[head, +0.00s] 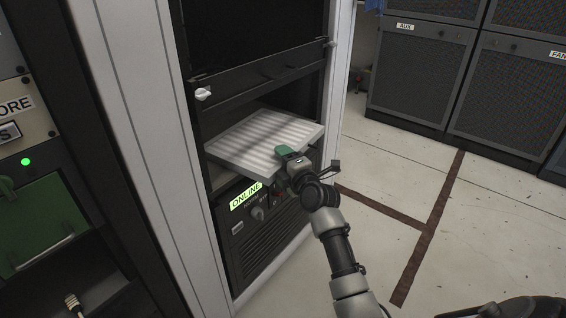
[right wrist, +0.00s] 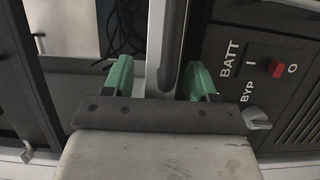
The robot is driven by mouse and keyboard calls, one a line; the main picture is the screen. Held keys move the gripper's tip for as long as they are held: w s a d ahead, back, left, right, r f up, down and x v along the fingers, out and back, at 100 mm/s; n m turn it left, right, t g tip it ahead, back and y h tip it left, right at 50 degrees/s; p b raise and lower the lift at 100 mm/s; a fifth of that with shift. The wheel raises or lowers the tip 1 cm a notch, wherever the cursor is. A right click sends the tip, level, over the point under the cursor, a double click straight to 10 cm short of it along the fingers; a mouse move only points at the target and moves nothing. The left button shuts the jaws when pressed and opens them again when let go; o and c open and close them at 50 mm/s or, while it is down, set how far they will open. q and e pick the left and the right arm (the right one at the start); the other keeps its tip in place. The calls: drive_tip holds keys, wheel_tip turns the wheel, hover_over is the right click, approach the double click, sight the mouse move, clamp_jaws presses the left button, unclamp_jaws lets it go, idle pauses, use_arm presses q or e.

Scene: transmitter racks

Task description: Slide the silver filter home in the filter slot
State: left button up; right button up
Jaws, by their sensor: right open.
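The silver filter (head: 258,137) is a flat ribbed panel lying level in the filter slot (head: 300,97) of the middle rack. Its front part sticks out past the rack face; its rear is inside the dark opening. My right gripper (head: 286,153) is at the filter's front edge, near the right corner. In the right wrist view the open green fingers of the gripper (right wrist: 157,78) stand on either side of the filter's edge (right wrist: 168,42), with a gap visible. My left gripper is not in view.
Below the slot is a black unit with a lit ONLINE label (head: 246,195); its BATT/BYP panel with a red switch (right wrist: 278,68) is close beside the fingers. A dark bar with a white knob (head: 203,94) crosses above the slot. Floor (head: 385,185) at right is clear.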

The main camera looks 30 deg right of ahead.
drive_tip(key=shift+c, duration=0.3)
clamp_jaws()
drive_tip(key=shift+r+p, duration=0.55)
drive_tip(key=shift+r, duration=0.1)
drive_tip(key=shift+s+d, duration=0.1)
drive_tip(key=s+d, duration=0.5)
drive_tip(key=s, duration=0.5)
drive_tip(key=s+d, duration=0.6)
drive_tip(key=s, duration=0.5)
idle(3.0)
drive_tip(key=shift+r, duration=0.1)
